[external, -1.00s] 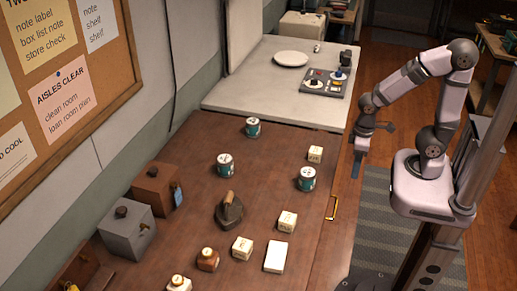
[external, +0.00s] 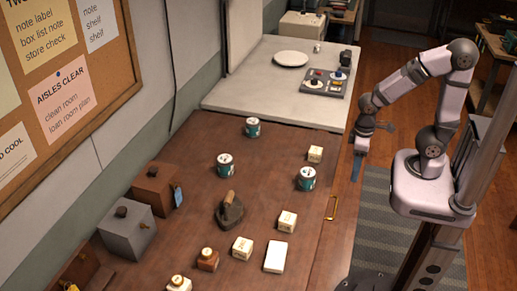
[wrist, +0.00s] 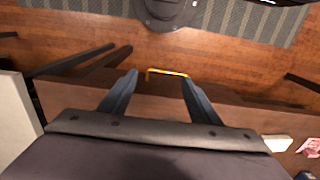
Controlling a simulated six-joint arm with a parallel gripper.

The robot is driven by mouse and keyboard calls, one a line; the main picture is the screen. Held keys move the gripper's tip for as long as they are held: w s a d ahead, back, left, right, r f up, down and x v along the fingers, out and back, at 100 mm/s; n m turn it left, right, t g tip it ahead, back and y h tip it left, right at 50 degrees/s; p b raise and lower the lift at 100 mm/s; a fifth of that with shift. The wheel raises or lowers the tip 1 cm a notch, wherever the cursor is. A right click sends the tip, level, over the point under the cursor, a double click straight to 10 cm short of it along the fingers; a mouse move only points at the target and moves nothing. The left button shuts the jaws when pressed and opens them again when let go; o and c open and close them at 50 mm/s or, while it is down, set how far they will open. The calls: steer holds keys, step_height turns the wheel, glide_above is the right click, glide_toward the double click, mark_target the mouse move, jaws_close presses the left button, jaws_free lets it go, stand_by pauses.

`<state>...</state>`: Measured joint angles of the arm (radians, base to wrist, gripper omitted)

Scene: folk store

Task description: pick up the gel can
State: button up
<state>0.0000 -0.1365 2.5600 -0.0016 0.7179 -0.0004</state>
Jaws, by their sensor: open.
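Several similar teal cans with white lids stand upright on the brown table (external: 265,200). One can (external: 252,127) is at the far end, one can (external: 225,165) is at middle left, and one can (external: 306,179) is near the right edge. I cannot tell from their labels which is the gel can. My gripper (external: 356,172) hangs beyond the table's right edge, apart from all the cans. In the wrist view my gripper (wrist: 160,82) is open and empty, with floor and a yellow handle beyond its fingers. No can shows clearly there.
Small cream boxes (external: 315,154) (external: 287,222), a dark iron (external: 229,210) and a white block (external: 275,257) share the table. Grey and brown boxes (external: 127,228) line the wall. A pale counter (external: 250,85) with a plate and tray lies behind. A yellow handle (external: 331,207) is on the right edge.

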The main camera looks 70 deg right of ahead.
steer(key=shift+o, duration=0.8)
